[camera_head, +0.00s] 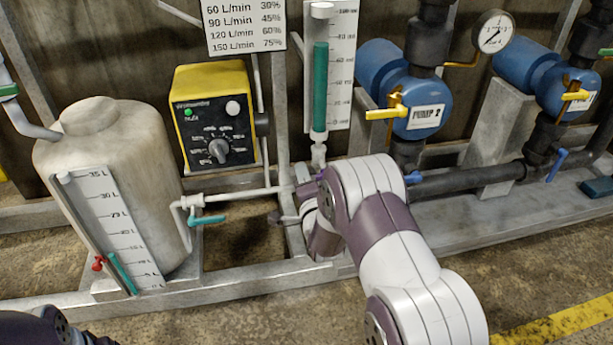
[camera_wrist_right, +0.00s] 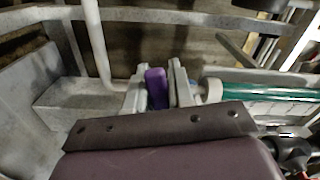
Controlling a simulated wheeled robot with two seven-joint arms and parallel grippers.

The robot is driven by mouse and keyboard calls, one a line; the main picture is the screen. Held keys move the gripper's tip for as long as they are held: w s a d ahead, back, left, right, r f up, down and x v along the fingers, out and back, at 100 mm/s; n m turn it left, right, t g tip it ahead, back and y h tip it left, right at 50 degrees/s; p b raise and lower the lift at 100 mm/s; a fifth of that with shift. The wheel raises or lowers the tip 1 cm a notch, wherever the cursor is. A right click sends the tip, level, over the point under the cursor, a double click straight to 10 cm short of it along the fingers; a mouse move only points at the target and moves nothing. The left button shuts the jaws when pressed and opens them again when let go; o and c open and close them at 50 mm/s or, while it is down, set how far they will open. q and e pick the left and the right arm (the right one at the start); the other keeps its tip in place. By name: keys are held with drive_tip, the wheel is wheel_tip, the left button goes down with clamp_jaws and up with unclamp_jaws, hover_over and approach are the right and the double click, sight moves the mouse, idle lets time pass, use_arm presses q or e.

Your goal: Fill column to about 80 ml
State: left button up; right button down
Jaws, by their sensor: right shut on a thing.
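The column (camera_head: 320,85) is a clear upright tube beside a white ml scale (camera_head: 344,65). Green liquid fills most of it, its top near the 80 mark, perhaps slightly below. It also shows in the right wrist view (camera_wrist_right: 262,112), lying across the right side. My right gripper (camera_wrist_right: 158,92) is shut on a small purple valve handle (camera_wrist_right: 157,80) below the column. In the head view my right arm largely hides this gripper and handle. My left gripper is not in view; only a dark part of mine shows at bottom left.
A beige tank (camera_head: 110,135) with a litre scale and a teal-handled valve (camera_head: 207,220) stand left. A yellow control box (camera_head: 214,115) hangs behind. Blue pumps (camera_head: 420,100) with yellow handles and dark pipes (camera_head: 470,180) crowd the right. Frame rails surround my right gripper.

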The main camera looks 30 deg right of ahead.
drive_tip(key=shift+a+r+m+p, duration=0.1)
drive_tip(key=shift+r+m+p, duration=0.2)
drive_tip(key=shift+m, duration=0.4)
drive_tip(key=shift+r+m+p, duration=0.3)
drive_tip(key=shift+m, duration=0.4)
drive_tip(key=c, duration=1.1)
unclamp_jaws()
drive_tip(key=shift+o, duration=0.2)
drive_tip(key=shift+s, duration=0.1)
drive_tip(key=p+v, duration=0.5)
drive_tip(key=v, duration=0.7)
drive_tip(key=shift+s, duration=0.3)
